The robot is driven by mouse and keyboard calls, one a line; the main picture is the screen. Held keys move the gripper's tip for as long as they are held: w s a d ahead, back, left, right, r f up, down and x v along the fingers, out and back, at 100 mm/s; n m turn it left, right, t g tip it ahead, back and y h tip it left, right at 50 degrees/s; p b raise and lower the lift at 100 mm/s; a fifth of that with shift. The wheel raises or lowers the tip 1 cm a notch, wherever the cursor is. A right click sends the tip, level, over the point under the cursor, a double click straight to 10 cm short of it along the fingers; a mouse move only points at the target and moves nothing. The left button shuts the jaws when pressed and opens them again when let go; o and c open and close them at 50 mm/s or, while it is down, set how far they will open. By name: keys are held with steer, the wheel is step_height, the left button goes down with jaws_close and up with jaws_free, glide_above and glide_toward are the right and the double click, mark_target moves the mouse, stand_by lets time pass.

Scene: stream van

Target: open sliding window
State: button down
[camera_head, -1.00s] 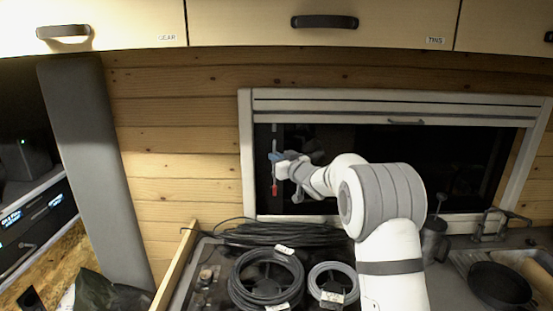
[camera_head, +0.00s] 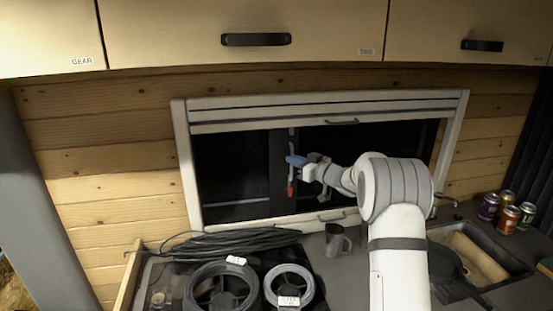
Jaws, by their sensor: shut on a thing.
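The sliding window (camera_head: 181,150) has a pale frame in the wood wall above the counter. Its dark sliding pane (camera_head: 390,150) stands to the right, its left edge (camera_head: 277,175) well away from the left jamb. A dark gap (camera_head: 228,165) shows at the left. A slim upright handle with a red lower end (camera_head: 291,188) sits near the pane's left edge. My gripper (camera_head: 295,161), with blue fingertips, is shut on this handle. The fingers partly hide the handle's middle, and my arm covers part of the pane's right side.
A rolled blind (camera_head: 325,108) sits above the opening. Cable coils (camera_head: 222,288) and a mug (camera_head: 338,240) stand on the counter below. A sink (camera_head: 475,255) and several cans (camera_head: 507,218) are at the right. Overhead cabinets (camera_head: 310,30) run along the top.

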steer(key=shift+w+d, duration=0.1)
steer(key=shift+d, duration=0.6)
steer(key=c, duration=1.5)
jaws_free()
steer(key=shift+c, duration=0.2)
steer(key=b+v, duration=0.2)
steer(key=v, duration=0.5)
steer(key=shift+s+d, duration=0.25)
steer(key=shift+s, duration=0.05)
steer(key=shift+s+f, duration=0.1)
